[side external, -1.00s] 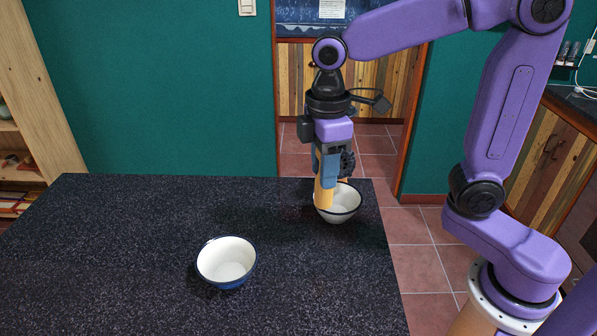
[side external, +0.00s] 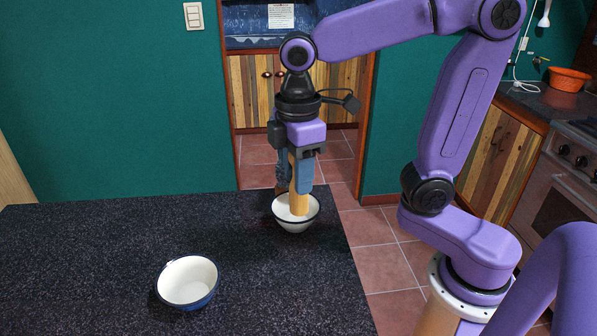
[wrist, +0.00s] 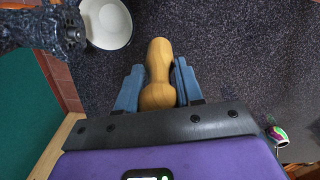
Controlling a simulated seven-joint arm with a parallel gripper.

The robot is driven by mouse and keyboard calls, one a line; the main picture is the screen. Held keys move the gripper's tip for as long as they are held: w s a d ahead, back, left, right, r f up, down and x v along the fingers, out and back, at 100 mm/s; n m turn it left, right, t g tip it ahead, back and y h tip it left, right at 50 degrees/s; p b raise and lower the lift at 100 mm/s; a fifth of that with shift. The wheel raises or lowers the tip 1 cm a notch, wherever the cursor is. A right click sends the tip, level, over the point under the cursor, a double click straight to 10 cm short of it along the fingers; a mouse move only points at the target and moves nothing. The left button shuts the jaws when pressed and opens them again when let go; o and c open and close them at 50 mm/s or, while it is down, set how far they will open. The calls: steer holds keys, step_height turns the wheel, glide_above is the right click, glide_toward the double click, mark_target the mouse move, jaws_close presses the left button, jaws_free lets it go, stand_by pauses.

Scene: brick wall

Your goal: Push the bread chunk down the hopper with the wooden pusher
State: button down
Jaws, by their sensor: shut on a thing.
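My gripper (side external: 303,188) is shut on the wooden pusher (side external: 298,203), pointing down. In the side view the pusher overlaps the far white bowl (side external: 284,215); I cannot tell whether it is inside or in front of it. In the wrist view the blue fingers of my gripper (wrist: 158,88) flank the rounded pusher (wrist: 159,62), and the bowl (wrist: 107,22) lies beyond, up and left. A dark, speckled, rough-edged object (wrist: 38,28) fills the upper left corner; I cannot tell if it is the hopper. I see no bread chunk.
A blue-rimmed white bowl (side external: 188,280) stands nearer the camera on the dark speckled counter (side external: 90,260). The counter is clear around it. The counter's right edge lies just past the far bowl. A small colourful object (wrist: 278,137) shows at right in the wrist view.

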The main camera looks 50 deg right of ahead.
steer(key=w+d+r, duration=1.4)
steer(key=w+d, duration=0.2)
steer(key=d, duration=0.1)
steer(key=shift+w+f, duration=0.1)
steer(key=shift+f, duration=2.5)
steer(key=shift+f, duration=1.85)
stand_by(1.8)
